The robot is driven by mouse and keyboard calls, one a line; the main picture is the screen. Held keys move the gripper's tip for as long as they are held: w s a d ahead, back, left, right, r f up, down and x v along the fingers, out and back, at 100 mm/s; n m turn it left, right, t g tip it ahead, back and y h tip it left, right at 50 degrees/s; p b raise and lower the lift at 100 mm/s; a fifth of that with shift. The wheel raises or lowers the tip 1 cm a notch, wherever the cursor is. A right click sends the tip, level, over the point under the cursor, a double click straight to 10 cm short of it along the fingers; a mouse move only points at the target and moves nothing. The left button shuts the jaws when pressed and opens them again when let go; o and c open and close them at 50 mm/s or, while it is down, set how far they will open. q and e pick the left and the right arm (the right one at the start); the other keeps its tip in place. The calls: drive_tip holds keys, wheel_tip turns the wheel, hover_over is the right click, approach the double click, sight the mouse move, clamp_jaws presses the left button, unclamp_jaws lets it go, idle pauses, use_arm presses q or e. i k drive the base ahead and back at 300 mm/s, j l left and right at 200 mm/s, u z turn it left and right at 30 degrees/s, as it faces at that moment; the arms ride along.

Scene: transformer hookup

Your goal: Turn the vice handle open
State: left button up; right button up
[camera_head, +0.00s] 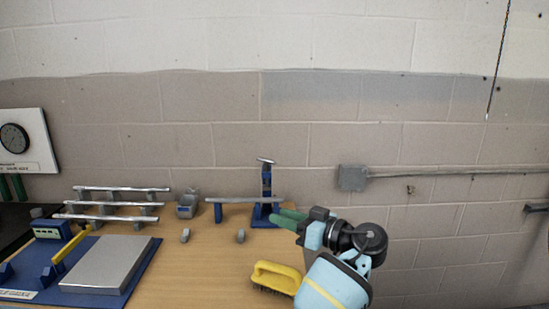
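A blue upright device (267,183), which looks like the vice, stands at the back of the wooden bench. A short silver bar (265,160) sits tilted across its top and looks like the handle.
A yellow-handled brush (276,276) lies below the gripper. A silver plate (107,265) lies on a blue mat (150,262). A grey wall box (351,178) is behind. The middle bench is mostly clear.

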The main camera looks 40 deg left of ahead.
sight(266, 164)
drive_tip(key=i+j, duration=0.85)
